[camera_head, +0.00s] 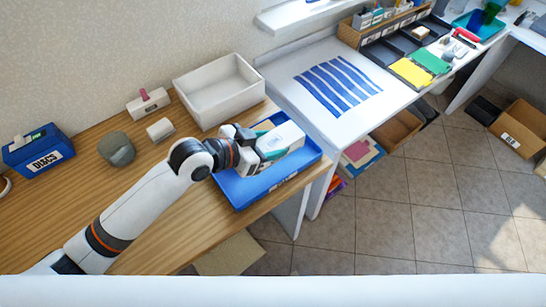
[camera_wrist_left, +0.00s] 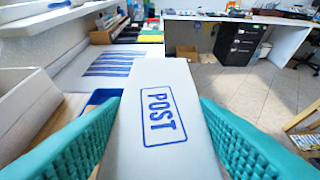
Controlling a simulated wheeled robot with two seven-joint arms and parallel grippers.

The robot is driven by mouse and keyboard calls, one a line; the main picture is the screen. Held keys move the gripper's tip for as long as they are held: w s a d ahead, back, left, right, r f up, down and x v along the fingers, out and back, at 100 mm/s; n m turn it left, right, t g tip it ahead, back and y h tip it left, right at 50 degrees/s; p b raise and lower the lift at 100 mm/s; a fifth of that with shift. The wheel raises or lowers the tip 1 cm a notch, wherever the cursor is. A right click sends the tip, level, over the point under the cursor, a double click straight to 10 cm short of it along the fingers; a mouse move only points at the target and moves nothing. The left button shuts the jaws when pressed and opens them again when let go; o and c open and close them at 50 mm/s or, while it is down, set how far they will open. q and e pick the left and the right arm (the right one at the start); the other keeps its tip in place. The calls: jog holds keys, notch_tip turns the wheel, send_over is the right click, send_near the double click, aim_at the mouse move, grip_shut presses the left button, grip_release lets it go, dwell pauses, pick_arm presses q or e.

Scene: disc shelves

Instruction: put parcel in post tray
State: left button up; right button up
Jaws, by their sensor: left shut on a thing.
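The parcel (camera_wrist_left: 160,120) is a white box with a blue POST stamp. It fills the middle of the left wrist view between two teal finger pads. In the head view the parcel (camera_head: 283,137) shows at the tray. My left gripper (camera_head: 266,154) is shut on the parcel, over the blue post tray (camera_head: 240,194) on the wooden table. The parcel appears within the tray's outline; whether it touches the tray floor I cannot tell. The gripper hides part of the tray. My right gripper is not in view.
An empty white bin (camera_head: 218,90) stands behind the tray. A blue DISCS box (camera_head: 38,150), a grey round object (camera_head: 117,149) and small white blocks lie to the left. A white table with a blue-striped mat (camera_head: 338,87) stands to the right. The wooden table's front edge is close to the tray.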

pick_arm(q)
jog(key=f, duration=0.3)
jog(key=shift+s+a, duration=0.1)
jog(key=shift+a, duration=0.15)
jog(key=shift+f, duration=0.45)
notch_tip(320, 180, down, 3)
jog(key=shift+d+f, duration=0.15)
jog(key=shift+f, duration=0.3)
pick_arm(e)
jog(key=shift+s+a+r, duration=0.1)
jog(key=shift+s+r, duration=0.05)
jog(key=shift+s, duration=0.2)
pick_arm(q)
jog(key=shift+f, duration=0.1)
jog(key=o, duration=1)
jog(key=shift+f, duration=0.1)
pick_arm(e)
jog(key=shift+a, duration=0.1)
pick_arm(q)
jog(key=shift+o, duration=0.2)
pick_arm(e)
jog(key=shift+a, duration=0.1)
